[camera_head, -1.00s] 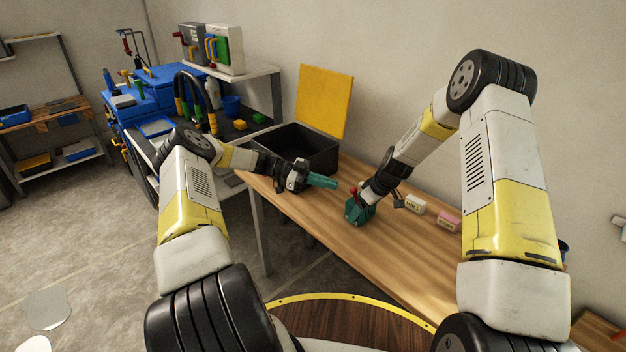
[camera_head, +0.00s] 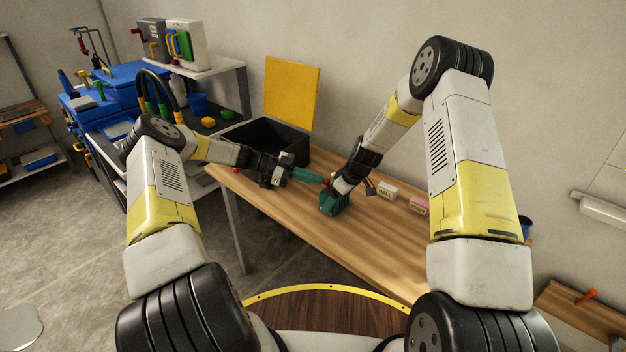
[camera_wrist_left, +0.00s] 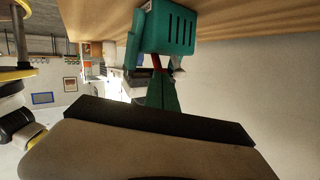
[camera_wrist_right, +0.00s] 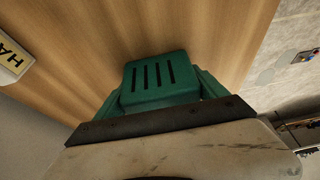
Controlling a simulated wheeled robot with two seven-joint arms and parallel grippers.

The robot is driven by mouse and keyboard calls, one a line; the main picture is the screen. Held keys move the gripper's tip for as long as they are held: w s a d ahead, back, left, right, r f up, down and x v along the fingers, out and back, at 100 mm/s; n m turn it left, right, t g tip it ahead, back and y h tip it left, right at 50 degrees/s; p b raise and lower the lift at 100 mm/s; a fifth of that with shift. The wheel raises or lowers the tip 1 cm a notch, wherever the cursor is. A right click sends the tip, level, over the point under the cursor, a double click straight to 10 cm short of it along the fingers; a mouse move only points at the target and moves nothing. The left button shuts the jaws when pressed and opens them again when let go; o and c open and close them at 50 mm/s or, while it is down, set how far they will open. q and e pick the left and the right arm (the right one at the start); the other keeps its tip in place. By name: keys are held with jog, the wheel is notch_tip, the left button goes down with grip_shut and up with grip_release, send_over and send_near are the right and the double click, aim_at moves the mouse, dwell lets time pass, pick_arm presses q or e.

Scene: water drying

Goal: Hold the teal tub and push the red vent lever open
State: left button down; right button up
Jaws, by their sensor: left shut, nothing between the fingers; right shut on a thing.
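The teal tub (camera_head: 333,205) stands on the wooden table, with dark slots in its side. My right gripper (camera_wrist_right: 160,92) comes from above and is shut on the tub, one teal finger along each side. The red vent lever (camera_head: 326,182) sticks up at the tub's top left. It shows partly in the left wrist view (camera_wrist_left: 156,62), in front of the tub (camera_wrist_left: 172,32). My left gripper (camera_head: 319,179) is shut and empty. Its teal fingertips are at the lever; I cannot tell whether they touch it.
A black open bin (camera_head: 262,133) stands on the table behind my left gripper, with a yellow panel (camera_head: 292,92) upright behind it. A white labelled block (camera_head: 386,191) and a pink one (camera_head: 418,205) lie right of the tub. The table front is clear.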

aim_at(325, 180)
pick_arm(q)
jog(key=shift+s+d+r+m+y, duration=0.15)
jog(key=shift+m+y, duration=0.15)
jog(key=shift+y, duration=0.2)
jog(key=s+d+m+t+y, duration=0.1)
jog(key=y, duration=0.1)
jog(key=d+r+m+t+y, duration=0.1)
jog(key=y, duration=0.2)
jog(key=s+d+m+t+y, duration=0.1)
jog(key=y, duration=0.1)
jog(key=shift+s+d+r+t, duration=0.15)
jog(key=shift+s+r+t, duration=0.15)
jog(key=shift+s, duration=0.05)
jog(key=shift+d+r+y, duration=0.1)
jog(key=shift+y, duration=0.4)
jog(key=shift+d, duration=0.1)
jog(key=shift+r+t, duration=0.1)
jog(key=shift+t, duration=0.2)
jog(key=shift+r, duration=0.8)
jog(key=shift+w+a+r, duration=0.1)
jog(key=shift+a, duration=0.1)
